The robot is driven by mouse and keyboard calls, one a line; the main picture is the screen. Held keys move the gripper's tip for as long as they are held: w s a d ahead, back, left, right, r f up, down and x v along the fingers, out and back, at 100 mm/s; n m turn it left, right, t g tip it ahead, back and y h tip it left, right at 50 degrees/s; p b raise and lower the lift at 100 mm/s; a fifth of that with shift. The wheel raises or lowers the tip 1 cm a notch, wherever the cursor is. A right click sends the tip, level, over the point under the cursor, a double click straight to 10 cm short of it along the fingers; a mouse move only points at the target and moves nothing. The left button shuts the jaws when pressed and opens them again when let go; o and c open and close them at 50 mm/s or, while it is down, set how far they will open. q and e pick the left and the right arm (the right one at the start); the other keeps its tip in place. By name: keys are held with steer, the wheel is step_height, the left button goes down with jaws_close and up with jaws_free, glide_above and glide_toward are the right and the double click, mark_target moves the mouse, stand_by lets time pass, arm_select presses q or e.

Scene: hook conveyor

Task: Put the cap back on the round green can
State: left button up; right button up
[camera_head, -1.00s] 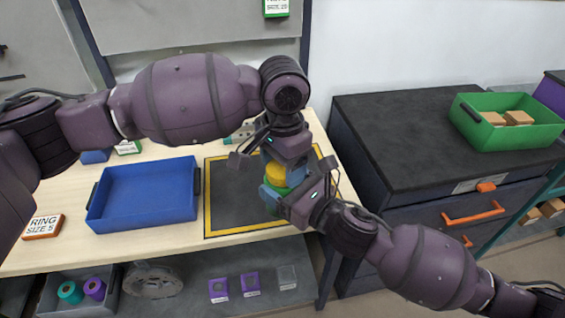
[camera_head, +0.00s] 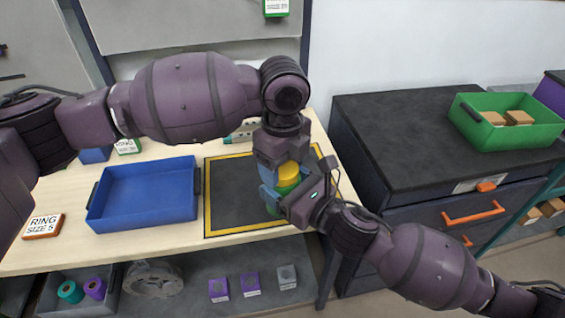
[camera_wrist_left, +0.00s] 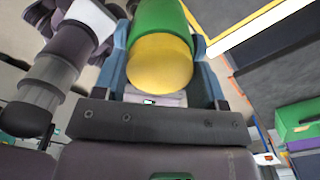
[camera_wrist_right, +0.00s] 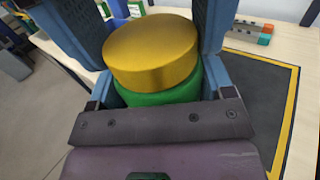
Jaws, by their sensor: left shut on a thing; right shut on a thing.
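The round green can (camera_head: 287,185) is upright above the black mat, and the yellow cap (camera_head: 289,171) sits on its top. My right gripper (camera_head: 280,194) is shut on the can from the right. My left gripper (camera_head: 281,168) comes down from above and is shut on the cap. In the left wrist view the cap (camera_wrist_left: 160,65) is between the blue fingers, with the can (camera_wrist_left: 162,16) right behind it. In the right wrist view the cap (camera_wrist_right: 150,50) lies level on the can (camera_wrist_right: 160,95). The fingers partly hide the can in the head view.
A black mat with a yellow border (camera_head: 232,195) lies on the wooden table. A blue tray (camera_head: 150,222) stands to its left, beside a ring size sign (camera_head: 43,227). A dark drawer cabinet (camera_head: 390,115) with a green bin (camera_head: 540,132) stands at the right.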

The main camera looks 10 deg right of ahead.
arm_select(q)
steer(key=m, duration=0.7)
steer(key=o, duration=0.9)
steer(key=shift+r, duration=2.3)
steer(key=shift+c, duration=0.3)
